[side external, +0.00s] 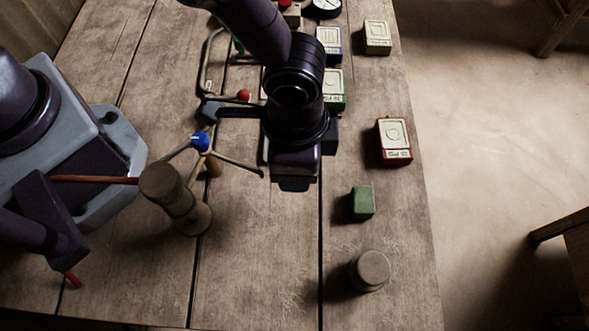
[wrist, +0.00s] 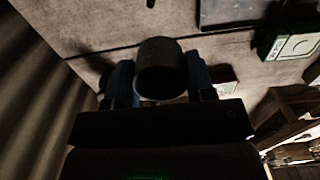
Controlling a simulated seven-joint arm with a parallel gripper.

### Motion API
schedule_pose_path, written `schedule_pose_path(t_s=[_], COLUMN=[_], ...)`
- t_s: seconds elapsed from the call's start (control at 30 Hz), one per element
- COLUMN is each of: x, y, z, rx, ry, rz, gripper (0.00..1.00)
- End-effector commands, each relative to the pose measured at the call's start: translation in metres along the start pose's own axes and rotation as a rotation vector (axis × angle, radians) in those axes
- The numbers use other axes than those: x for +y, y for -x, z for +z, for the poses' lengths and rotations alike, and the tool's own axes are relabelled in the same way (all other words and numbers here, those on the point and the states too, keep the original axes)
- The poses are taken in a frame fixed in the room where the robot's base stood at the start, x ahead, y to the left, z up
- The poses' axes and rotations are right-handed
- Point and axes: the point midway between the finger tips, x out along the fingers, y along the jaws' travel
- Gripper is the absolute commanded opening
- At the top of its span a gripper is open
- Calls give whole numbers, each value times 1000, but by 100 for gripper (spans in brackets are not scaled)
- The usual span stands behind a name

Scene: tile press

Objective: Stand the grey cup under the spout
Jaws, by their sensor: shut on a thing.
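The grey cup (wrist: 160,58) is between the two fingers in the wrist view, a dark grey cylinder with its round end towards the camera. My gripper (wrist: 161,80) is shut on it, one finger on each side. In the side external view my gripper (side external: 295,182) points down over the middle of the table, and its wrist hides the cup. I cannot tell how high the cup is above the table. I cannot make out the spout for certain in either view.
A green block (side external: 363,201) and a grey-brown cylinder (side external: 371,270) stand front right. Several labelled boxes, one red-edged (side external: 394,141), line the right side. A spoked stand with a blue knob (side external: 200,141) and a round post (side external: 166,186) are left of my gripper. The front middle is clear.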

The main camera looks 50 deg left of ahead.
Motion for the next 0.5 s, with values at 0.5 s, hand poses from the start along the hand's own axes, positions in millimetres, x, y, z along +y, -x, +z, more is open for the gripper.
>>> schedule_pose_path(t_s=[0.5], x=[0], y=[-74], z=[2], rx=[-5], ry=[2], rz=[0], gripper=[25])
